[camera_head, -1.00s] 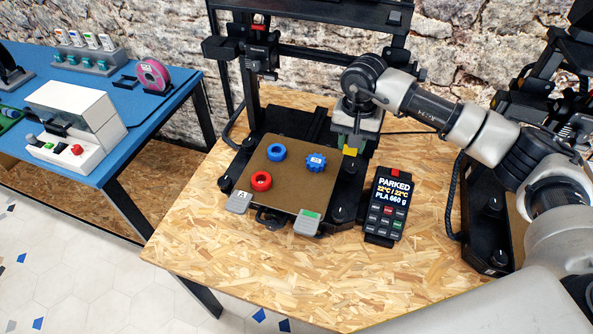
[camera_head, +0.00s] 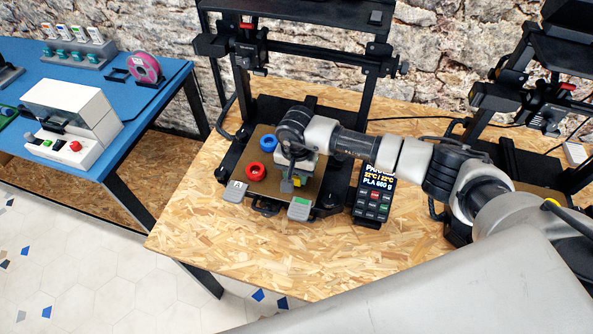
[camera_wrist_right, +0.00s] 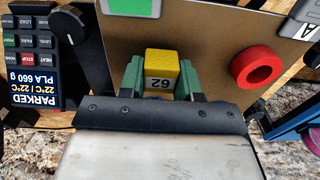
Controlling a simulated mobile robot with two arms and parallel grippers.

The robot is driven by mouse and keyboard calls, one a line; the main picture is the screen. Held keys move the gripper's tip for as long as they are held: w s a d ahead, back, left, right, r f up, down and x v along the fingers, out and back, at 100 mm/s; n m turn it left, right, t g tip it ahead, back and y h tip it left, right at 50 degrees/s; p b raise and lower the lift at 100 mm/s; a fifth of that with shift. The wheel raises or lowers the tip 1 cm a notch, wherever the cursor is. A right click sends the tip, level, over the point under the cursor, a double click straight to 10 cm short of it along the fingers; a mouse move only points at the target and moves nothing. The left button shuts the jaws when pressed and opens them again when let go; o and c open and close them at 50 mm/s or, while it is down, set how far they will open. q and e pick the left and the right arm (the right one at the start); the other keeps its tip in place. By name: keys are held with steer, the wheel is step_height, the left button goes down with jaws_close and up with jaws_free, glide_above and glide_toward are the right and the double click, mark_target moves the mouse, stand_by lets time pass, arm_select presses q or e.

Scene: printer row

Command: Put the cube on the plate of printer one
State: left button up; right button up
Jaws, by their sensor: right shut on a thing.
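My right gripper (camera_head: 291,184) is over the right half of the brown plate (camera_head: 262,193) of the nearer printer. It is shut on a yellow cube (camera_head: 299,181). In the wrist view the cube (camera_wrist_right: 162,64), marked 62, sits between green fingers, with the plate (camera_wrist_right: 205,35) behind it. I cannot tell whether the cube touches the plate. A red ring (camera_head: 256,172) and a blue ring (camera_head: 268,143) lie on the plate's left part. The blue gear is hidden behind my right arm. My left gripper is not in view.
Grey clips (camera_head: 235,191) and (camera_head: 299,209) sit at the plate's front edge, the right one with a green patch. A control box (camera_head: 373,197) reading PARKED stands right of the printer. A second printer (camera_head: 540,110) is farther right. A blue table (camera_head: 160,105) is left.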

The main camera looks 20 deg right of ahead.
steer(key=shift+f, duration=0.4)
steer(key=shift+f, duration=0.15)
steer(key=o, duration=0.9)
